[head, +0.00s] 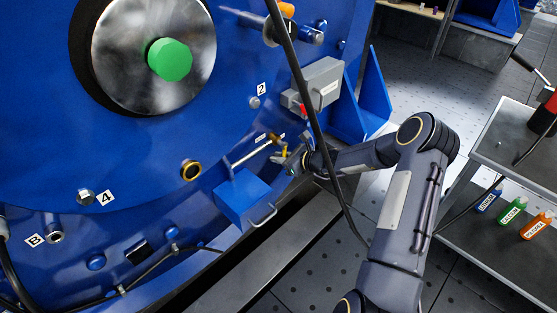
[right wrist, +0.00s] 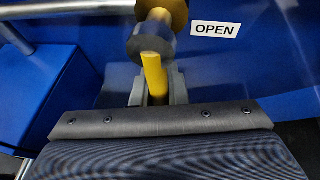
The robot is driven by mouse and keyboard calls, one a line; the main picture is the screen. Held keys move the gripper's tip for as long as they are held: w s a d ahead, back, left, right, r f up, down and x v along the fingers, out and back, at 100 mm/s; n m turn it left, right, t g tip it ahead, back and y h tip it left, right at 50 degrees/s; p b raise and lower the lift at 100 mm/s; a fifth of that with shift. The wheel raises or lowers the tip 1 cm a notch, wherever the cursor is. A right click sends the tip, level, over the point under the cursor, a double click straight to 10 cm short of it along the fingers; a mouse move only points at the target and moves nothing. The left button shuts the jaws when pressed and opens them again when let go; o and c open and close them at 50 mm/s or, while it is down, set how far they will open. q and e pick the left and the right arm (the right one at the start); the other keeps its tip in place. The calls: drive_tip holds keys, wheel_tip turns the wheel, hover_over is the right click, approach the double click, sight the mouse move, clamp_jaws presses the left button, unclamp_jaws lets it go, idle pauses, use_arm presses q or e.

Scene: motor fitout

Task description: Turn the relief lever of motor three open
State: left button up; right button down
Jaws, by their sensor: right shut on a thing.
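The relief lever is a yellow handle (right wrist: 154,72) below a round grey and yellow hub (right wrist: 152,38) in the right wrist view. A white label reading OPEN (right wrist: 215,30) is right of the hub. My right gripper (right wrist: 157,88) is shut on the yellow handle, its grey fingers on both sides. In the head view the lever (head: 278,157) shows small on the lower right of the blue motor (head: 225,130), with my right gripper (head: 290,160) at it. The handle's lower end is hidden between the fingers. My left gripper is not in view.
A blue box (head: 240,196) with a bar handle is left of my right gripper; a grey box (head: 320,84) is above it. A black cable (head: 303,90) hangs before the motor. A bench at right holds blue, green and orange bottles (head: 512,210).

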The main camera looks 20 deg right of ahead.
idle(0.4)
drive_tip(key=c, duration=1.4)
unclamp_jaws()
drive_tip(key=shift+c, duration=0.2)
drive_tip(key=shift+d, duration=0.1)
drive_tip(key=p+v, duration=0.2)
drive_tip(key=v, duration=0.5)
drive_tip(key=shift+s, duration=0.35)
drive_tip(key=shift+d+r, duration=0.1)
